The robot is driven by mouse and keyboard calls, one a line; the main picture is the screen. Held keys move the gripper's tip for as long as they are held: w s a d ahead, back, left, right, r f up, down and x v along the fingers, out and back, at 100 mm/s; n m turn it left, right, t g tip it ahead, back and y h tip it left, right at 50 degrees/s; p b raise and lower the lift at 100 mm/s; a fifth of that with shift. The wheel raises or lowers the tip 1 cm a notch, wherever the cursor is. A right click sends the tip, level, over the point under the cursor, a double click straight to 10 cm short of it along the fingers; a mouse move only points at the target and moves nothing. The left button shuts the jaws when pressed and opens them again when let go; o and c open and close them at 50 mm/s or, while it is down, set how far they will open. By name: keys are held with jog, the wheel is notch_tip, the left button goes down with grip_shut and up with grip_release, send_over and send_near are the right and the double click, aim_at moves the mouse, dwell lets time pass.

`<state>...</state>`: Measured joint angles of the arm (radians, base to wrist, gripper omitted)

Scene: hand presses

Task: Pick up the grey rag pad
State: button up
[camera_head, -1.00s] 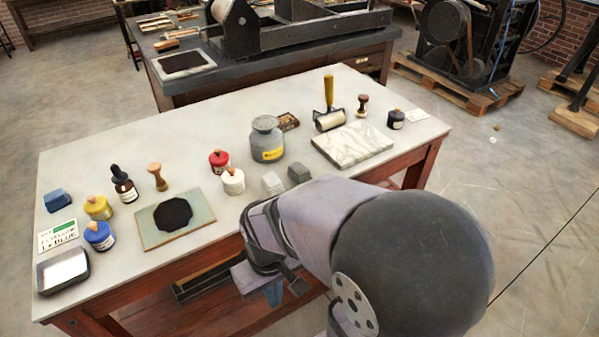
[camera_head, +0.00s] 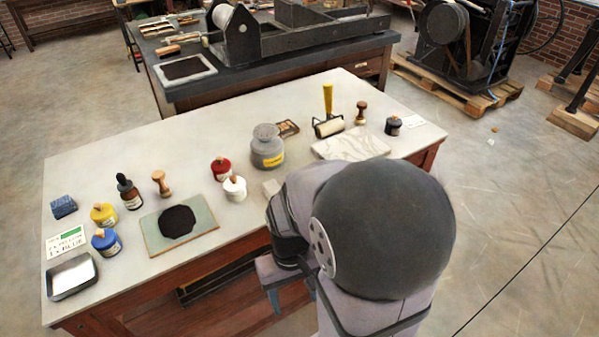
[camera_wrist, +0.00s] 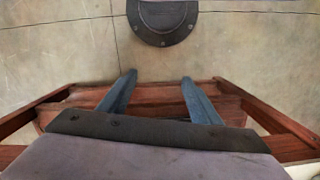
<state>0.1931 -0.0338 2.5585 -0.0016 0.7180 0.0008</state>
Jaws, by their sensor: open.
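A small light grey pad (camera_head: 271,188) lies on the bench top near its front edge, partly next to my arm. A second, darker grey pad stood just right of it earlier and is now hidden behind my arm. I cannot tell which is the rag pad. My gripper (camera_head: 270,287) is below and in front of the bench's front edge, apart from both pads. In the wrist view my gripper (camera_wrist: 159,80) has its two fingers spread with nothing between them, over a wooden frame and floor.
On the bench top (camera_head: 110,165) stand a grey jar (camera_head: 267,150), a white pot (camera_head: 235,188), a red pot (camera_head: 221,168) and a plate with a black ink patch (camera_head: 178,223). A marble slab (camera_head: 350,145) lies right, partly behind my arm.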

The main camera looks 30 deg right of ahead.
jog(key=w+d+r+m+t+y+p, duration=0.1)
jog(key=w+d+r+m+p, duration=0.2)
jog(key=w+d+m, duration=0.3)
jog(key=w+d+r+m+t+p, duration=0.1)
jog(key=w+d+r+m+p, duration=0.15)
jog(key=w+d+m, duration=0.4)
jog(key=w+d+r+m+t, duration=0.2)
jog(key=w+m, duration=0.4)
jog(key=m, duration=0.4)
jog(key=w+d+r+m+t+h, duration=0.1)
jog(key=w+d+r+m, duration=0.3)
jog(key=m, duration=0.6)
jog(key=w, duration=0.2)
jog(key=shift+w+d+r+m+t, duration=0.15)
jog(key=shift+w+d+m+t, duration=0.15)
jog(key=shift+d+m+t, duration=0.1)
jog(key=shift+p+x, duration=0.8)
jog(key=shift+x, duration=2.9)
jog(key=shift+s, duration=0.1)
